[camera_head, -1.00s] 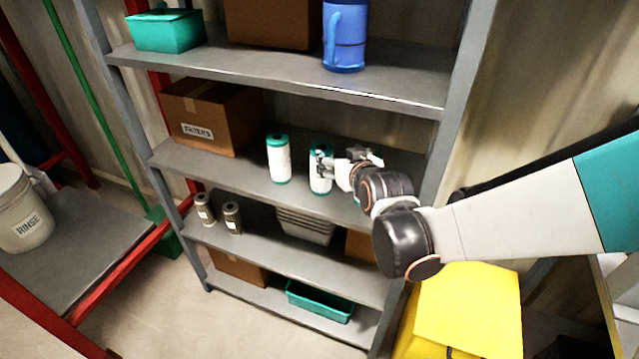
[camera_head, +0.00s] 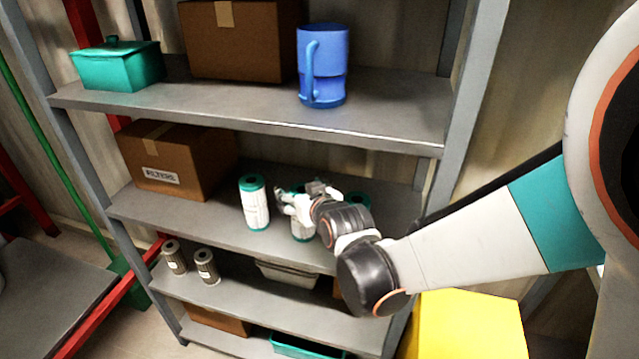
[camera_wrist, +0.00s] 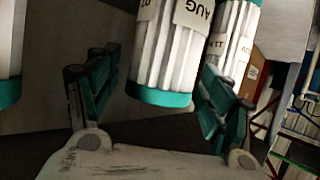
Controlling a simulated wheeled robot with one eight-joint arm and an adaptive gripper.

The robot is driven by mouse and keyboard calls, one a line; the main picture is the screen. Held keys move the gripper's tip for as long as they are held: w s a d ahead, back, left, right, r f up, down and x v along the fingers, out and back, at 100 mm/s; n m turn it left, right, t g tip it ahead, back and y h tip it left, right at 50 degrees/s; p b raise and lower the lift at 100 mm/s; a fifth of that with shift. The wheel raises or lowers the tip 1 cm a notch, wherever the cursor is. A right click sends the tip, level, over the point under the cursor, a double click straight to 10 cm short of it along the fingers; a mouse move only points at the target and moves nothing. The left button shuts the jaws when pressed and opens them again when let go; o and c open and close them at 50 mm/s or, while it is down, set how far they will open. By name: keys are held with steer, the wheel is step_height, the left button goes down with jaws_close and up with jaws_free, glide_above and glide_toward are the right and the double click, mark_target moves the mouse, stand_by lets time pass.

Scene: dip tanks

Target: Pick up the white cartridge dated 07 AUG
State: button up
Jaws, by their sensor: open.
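A white pleated cartridge with teal ends (camera_wrist: 170,60) stands between the fingers of my open gripper (camera_wrist: 160,72) in the wrist view.
The cartridges stand on a grey shelf (camera_head: 170,217) beside a cardboard FILTERS box (camera_head: 200,160). The shelf above holds a blue jug (camera_head: 322,75) and a teal box (camera_head: 118,70). Two grey cartridges (camera_head: 206,267) stand below. A yellow box (camera_head: 465,325) is at lower right.

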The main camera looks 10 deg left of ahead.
steer(key=c, duration=1.7)
steer(key=shift+o, duration=0.2)
steer(key=shift+r, duration=0.15)
